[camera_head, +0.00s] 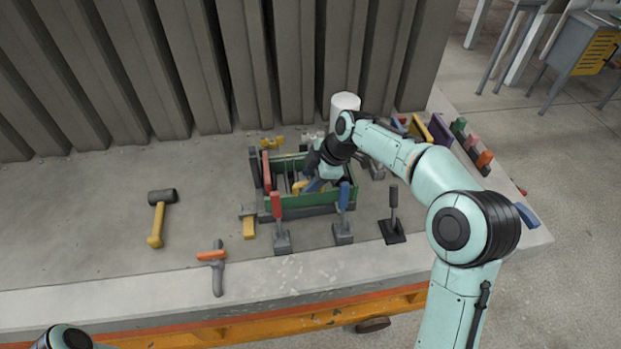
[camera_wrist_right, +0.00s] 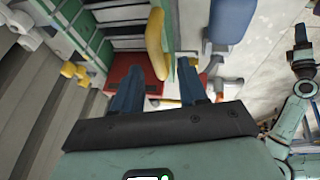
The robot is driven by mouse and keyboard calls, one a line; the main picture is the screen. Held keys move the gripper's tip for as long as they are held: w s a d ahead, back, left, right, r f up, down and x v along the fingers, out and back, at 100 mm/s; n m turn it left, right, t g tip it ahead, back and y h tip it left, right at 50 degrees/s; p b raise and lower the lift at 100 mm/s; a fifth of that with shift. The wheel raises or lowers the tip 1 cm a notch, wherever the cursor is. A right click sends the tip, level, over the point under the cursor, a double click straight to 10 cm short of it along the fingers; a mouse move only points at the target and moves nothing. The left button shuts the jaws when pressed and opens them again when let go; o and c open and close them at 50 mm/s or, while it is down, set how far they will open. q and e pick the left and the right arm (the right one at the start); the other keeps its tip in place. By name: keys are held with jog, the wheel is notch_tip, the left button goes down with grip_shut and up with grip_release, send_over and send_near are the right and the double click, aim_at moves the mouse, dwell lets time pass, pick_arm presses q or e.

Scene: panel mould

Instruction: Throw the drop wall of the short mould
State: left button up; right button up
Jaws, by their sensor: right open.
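The mould is a green-walled tray (camera_head: 308,200) with bars across its inside, on the grey bench top. Its green wall (camera_wrist_right: 168,72) and inner bars also show in the right wrist view. A yellow handle (camera_head: 299,187) shows at the tray, just left of my right gripper (camera_head: 314,178). In the right wrist view this yellow handle (camera_wrist_right: 155,45) lies ahead of my right gripper (camera_wrist_right: 160,80), between the lines of its two separated fingers. I cannot tell whether they touch it. My right gripper is open. Only a piece of my left arm shows at the bottom left.
Upright clamps with red (camera_head: 279,225), blue (camera_head: 343,220) and black (camera_head: 393,222) handles stand along the near side. A yellow-handled hammer (camera_head: 158,218) and an orange-handled tool (camera_head: 215,266) lie left. A white cylinder (camera_head: 344,103) stands behind. The bench's left is mostly clear.

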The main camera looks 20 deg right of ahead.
jog(key=shift+w+a+f, duration=0.15)
jog(key=shift+f, duration=0.3)
